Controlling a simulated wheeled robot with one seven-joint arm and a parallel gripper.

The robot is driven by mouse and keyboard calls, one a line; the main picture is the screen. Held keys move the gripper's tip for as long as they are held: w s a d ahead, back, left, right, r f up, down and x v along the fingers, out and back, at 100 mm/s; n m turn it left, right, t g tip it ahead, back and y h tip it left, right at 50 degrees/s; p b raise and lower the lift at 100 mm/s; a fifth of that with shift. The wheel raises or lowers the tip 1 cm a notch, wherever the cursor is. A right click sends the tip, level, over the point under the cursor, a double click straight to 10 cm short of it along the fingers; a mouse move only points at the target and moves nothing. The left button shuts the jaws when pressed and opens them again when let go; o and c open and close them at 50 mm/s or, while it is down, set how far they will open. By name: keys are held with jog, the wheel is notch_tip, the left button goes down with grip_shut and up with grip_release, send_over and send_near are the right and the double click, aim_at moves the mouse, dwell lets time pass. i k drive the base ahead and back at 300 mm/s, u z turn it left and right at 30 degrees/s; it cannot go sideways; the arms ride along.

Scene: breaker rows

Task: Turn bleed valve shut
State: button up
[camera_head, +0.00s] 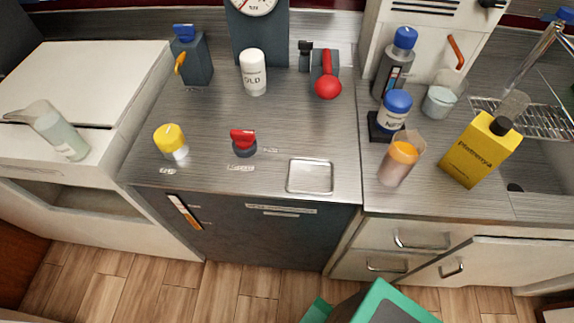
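Several valve-like parts stand on the grey metal counter (215,120), and I cannot tell which is the bleed valve. A red knob on a dark round base (243,142) is near the front middle, with small labels too small to read. A yellow-topped knob (170,137) is left of it. A red lever with a ball end (327,80) is on a grey block at the back. A grey block with a blue top and an orange lever (190,55) is at the back left. My gripper is not in view.
A white bottle (254,75) stands behind the red knob, and a gauge panel (260,40) behind that. A shallow metal tray (310,177) lies at the front. Bottles, an orange-filled cup (398,162) and a yellow container (482,148) crowd the right. The counter's centre is fairly clear.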

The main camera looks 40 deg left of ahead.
aim_at(185, 32)
jog(key=u, duration=1.25)
jog(key=k, duration=0.9)
jog(key=u, duration=0.35)
jog(key=i, duration=0.9)
jog(key=u, duration=0.05)
